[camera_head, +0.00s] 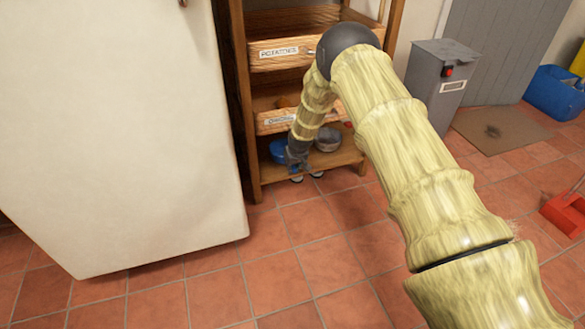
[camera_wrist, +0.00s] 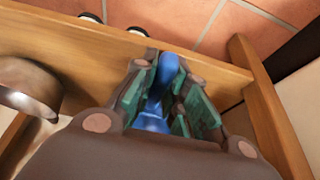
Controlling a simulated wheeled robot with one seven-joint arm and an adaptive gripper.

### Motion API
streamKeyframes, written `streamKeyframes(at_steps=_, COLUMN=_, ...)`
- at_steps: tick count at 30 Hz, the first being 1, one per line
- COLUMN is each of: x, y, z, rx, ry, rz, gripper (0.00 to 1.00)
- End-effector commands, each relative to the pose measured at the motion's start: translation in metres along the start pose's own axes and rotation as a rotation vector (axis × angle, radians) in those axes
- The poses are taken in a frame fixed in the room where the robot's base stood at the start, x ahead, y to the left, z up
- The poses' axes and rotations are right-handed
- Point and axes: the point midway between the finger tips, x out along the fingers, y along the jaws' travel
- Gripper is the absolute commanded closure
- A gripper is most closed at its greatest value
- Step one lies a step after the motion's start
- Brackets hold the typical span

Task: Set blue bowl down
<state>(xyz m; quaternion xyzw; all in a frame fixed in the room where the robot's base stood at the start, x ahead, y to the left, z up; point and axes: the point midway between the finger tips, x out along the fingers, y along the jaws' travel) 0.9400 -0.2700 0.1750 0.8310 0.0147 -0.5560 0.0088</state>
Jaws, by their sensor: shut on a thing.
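The blue bowl (camera_head: 279,150) is at the lowest shelf (camera_head: 340,160) of the wooden rack, toward its left side. My gripper (camera_head: 296,160) reaches down to it and partly hides it. In the wrist view, the fingers of my gripper (camera_wrist: 165,85) are shut on a narrow blue part of the bowl (camera_wrist: 169,68). Most of the bowl is hidden by the gripper there. I cannot tell whether the bowl touches the shelf board.
A grey metal round vessel (camera_head: 327,139) stands to the right on the same shelf; it also shows in the wrist view (camera_wrist: 30,85). Labelled wooden crates (camera_head: 285,118) sit above. A rack post (camera_head: 240,100) and a white cabinet (camera_head: 120,130) are on the left.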

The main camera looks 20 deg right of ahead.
Motion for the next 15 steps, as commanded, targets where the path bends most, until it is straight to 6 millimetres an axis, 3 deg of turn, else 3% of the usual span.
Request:
streamKeyframes(at_steps=4, x=0.0019, y=0.0001, z=0.0008, rx=0.0, ry=0.0, rz=0.0, gripper=1.0)
streamKeyframes(at_steps=5, x=0.0023, y=0.0001, z=0.0011, rx=0.0, ry=0.0, rz=0.0, gripper=0.84)
streamKeyframes(at_steps=8, x=0.0019, y=0.0001, z=0.0009, rx=0.0, ry=0.0, rz=0.0, gripper=0.66)
streamKeyframes(at_steps=15, x=0.0019, y=0.0002, z=0.0009, rx=0.0, ry=0.0, rz=0.0, gripper=0.64)
